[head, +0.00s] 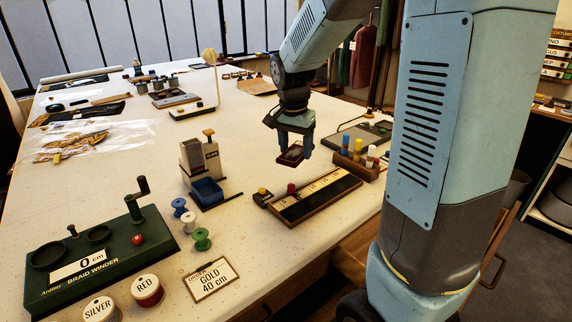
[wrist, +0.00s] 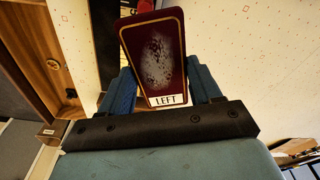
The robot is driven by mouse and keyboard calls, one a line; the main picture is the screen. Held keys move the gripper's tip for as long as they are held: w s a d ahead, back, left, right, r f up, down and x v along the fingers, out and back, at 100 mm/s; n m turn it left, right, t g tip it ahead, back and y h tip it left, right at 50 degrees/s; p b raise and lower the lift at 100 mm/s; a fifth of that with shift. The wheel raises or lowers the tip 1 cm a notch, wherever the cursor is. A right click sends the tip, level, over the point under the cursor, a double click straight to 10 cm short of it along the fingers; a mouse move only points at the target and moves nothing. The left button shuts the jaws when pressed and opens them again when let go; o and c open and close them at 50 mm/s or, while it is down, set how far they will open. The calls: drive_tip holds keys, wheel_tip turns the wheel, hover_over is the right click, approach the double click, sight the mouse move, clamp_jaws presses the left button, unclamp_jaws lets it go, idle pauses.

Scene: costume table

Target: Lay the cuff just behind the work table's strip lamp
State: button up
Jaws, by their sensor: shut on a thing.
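The cuff (head: 290,154) is a small dark maroon panel with a gold border. In the wrist view the cuff (wrist: 155,58) shows a grey speckled patch and a white label reading LEFT. My gripper (head: 294,150) is shut on it, one blue finger at each side, and holds it above the work table (head: 255,125). The slotted tray (head: 315,195) stands below and in front of the cuff. A long pale bar (head: 74,75) lies at the table's far left end; I cannot tell for sure whether it is the strip lamp.
A green braid winder (head: 85,262), spools (head: 201,239) and a grey device with a blue bin (head: 206,190) stand at the front left. A rack of coloured bottles (head: 355,160) is right of my gripper. Clear plastic (head: 95,140) lies at the left. The table's middle has free room.

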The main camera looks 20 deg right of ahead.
drive_tip(key=w+f, duration=0.3)
drive_tip(key=w, duration=0.3)
hover_over(287, 171)
drive_tip(key=f, duration=0.5)
drive_tip(key=shift+s+a, duration=0.2)
drive_tip(key=shift+w+f, duration=0.1)
drive_tip(key=shift+f, duration=1.5)
drive_tip(key=o, duration=1.2)
drive_tip(key=shift+f, duration=0.1)
drive_tip(key=shift+c, duration=0.2)
